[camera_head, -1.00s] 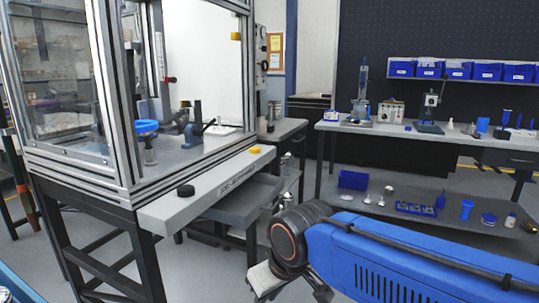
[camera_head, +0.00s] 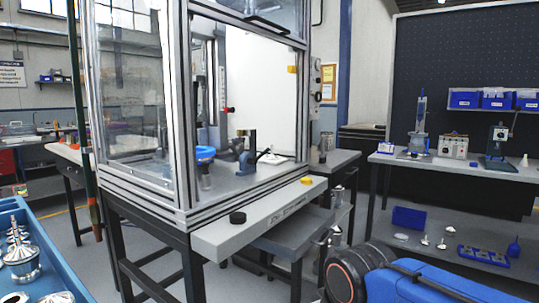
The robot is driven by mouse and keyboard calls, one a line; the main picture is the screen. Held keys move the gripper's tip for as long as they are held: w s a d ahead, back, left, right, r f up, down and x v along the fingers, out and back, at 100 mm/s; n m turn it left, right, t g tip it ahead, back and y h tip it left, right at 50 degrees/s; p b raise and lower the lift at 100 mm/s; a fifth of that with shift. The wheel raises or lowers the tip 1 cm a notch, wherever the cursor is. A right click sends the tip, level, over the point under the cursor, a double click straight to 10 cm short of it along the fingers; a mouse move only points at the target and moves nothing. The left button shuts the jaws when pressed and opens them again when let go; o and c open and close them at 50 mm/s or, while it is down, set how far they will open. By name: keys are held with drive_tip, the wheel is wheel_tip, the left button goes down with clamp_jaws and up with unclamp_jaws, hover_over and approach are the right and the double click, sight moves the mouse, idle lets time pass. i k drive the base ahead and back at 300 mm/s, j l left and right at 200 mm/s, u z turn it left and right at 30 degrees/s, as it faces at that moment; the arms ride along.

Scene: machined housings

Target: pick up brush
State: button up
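I cannot make out a brush for certain in this view. A thin dark green and orange upright pole (camera_head: 84,120) stands at the left, in front of the enclosure's left corner; I cannot tell what it belongs to. My gripper is out of view. Only part of my blue arm, with a dark round joint, shows at the bottom right.
A framed glass enclosure (camera_head: 187,110) stands in the middle, with a grey front ledge (camera_head: 262,222) bearing a black knob. A blue tray (camera_head: 60,240) with several metal housings is at the lower left. A workbench (camera_head: 455,168) with blue bins above stands at the right.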

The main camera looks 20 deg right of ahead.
sight(322, 157)
drive_tip(key=i+l+z, duration=0.2)
drive_tip(key=z, duration=0.2)
drive_tip(key=i+l+z, duration=0.25)
drive_tip(key=z, duration=0.2)
drive_tip(key=i+l+z, duration=0.25)
drive_tip(key=z, duration=0.15)
drive_tip(key=i+l+z, duration=0.2)
drive_tip(key=i, duration=0.4)
